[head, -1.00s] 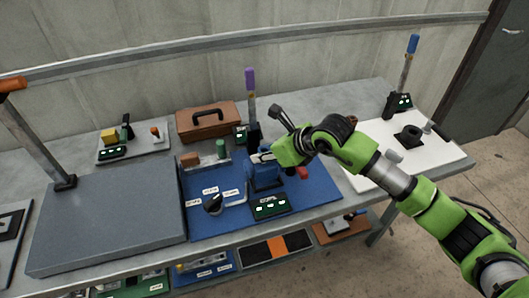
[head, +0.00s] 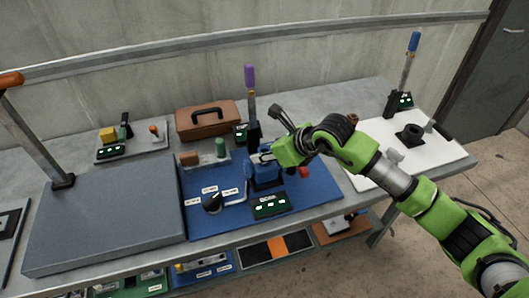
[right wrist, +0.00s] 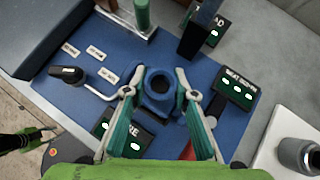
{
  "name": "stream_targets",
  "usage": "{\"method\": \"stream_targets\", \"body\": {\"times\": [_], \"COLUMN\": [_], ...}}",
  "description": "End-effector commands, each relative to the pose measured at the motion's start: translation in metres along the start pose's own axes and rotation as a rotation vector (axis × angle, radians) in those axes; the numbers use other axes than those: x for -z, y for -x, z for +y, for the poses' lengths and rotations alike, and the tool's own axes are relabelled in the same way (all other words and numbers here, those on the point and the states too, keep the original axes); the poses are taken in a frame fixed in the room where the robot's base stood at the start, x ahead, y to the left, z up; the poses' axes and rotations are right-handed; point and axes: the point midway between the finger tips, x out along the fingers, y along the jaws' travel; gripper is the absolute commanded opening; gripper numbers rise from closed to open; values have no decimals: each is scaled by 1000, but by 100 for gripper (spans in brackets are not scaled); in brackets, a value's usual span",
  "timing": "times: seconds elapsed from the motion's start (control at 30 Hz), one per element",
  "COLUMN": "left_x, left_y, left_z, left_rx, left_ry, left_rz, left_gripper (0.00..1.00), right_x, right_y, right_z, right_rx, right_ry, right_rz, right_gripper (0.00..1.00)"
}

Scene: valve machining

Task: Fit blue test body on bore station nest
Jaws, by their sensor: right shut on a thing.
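The blue test body (right wrist: 158,100) has a round dark bore facing up. It also shows in the head view (head: 266,178), partly covered by my gripper. My right gripper (right wrist: 160,76) is shut on it, one finger on each side; in the head view the gripper (head: 264,158) reaches it from the right. The body is over the blue station mat (head: 310,192), behind the bore display (head: 270,206). The nest is not seen apart from the body, so I cannot tell whether the body is seated.
A black knob (head: 213,202) with white labels and a bent light rod (head: 238,195) lie left of the body. A dark post with purple top (head: 250,80) stands behind. A red part (head: 304,172) is close on the right. A white board (head: 440,157) lies farther right.

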Motion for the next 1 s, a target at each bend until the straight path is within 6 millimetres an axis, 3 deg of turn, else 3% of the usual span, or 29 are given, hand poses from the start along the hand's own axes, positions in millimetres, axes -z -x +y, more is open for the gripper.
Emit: {"method": "stream_targets", "body": {"times": [0.6, 0.63, 0.7, 1.0], "left_x": [-1, -1, -1, -1], "left_y": [-14, -14, -13, -13], "left_z": [0, 0, 0, 1], "left_rx": [0, 0, 0, -1], "left_ry": [0, 0, 0, 0], "left_rz": [0, 0, 0, 0], "left_gripper": [32, 32, 32, 32], "right_x": [8, 7, 7, 12], "right_y": [-10, -9, -9, -11], "right_z": [0, 0, 0, 0], "right_rx": [0, 0, 0, -1], "right_ry": [1, 1, 1, -1], "right_rz": [-7, -7, -7, 5], "right_gripper": [0, 28, 45, 45]}}
